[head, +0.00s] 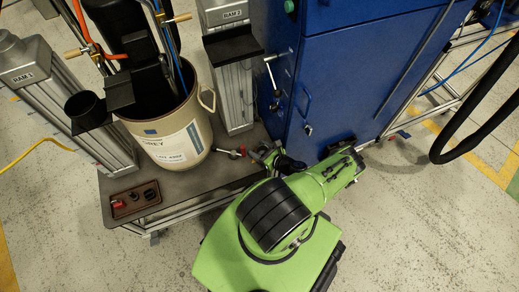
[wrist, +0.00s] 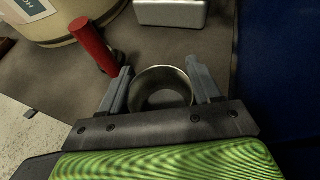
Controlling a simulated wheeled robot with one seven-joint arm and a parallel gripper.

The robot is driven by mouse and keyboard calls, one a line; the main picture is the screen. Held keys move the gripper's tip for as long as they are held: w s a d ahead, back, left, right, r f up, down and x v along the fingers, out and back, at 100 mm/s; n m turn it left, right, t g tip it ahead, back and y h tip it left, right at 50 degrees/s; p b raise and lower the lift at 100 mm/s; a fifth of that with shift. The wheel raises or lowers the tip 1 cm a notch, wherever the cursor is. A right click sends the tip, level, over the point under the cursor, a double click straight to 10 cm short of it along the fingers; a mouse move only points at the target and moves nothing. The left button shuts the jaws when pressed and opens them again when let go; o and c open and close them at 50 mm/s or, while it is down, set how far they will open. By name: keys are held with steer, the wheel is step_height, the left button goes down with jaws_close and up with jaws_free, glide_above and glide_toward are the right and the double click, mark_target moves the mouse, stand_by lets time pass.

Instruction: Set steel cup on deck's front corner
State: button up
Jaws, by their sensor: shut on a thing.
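The steel cup (wrist: 162,75) is a round, open, empty metal cup seen from above in the wrist view. My gripper (wrist: 161,88) has one finger on each side of it and is shut on it. In the head view my gripper (head: 262,155) is at the right end of the grey deck (head: 192,184), close to the blue cabinet. The deck's bare surface (wrist: 60,80) shows around the cup in the wrist view. I cannot tell whether the cup touches the deck. In the head view my arm and gripper mostly hide the cup.
A red handle (wrist: 93,45) stands just left of the left finger. A beige drum (head: 176,130) stands on the deck behind it. A blue cabinet (head: 335,75) rises close on the right. A brown tray (head: 135,200) with small parts lies at the deck's front left.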

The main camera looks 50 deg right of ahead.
steer(key=o, duration=0.9)
steer(key=shift+f, duration=0.15)
steer(key=p+v, duration=0.1)
steer(key=v, duration=0.5)
steer(key=p+v, duration=0.2)
steer(key=v, duration=0.4)
steer(key=shift+d+r, duration=0.1)
steer(key=shift+r, duration=0.15)
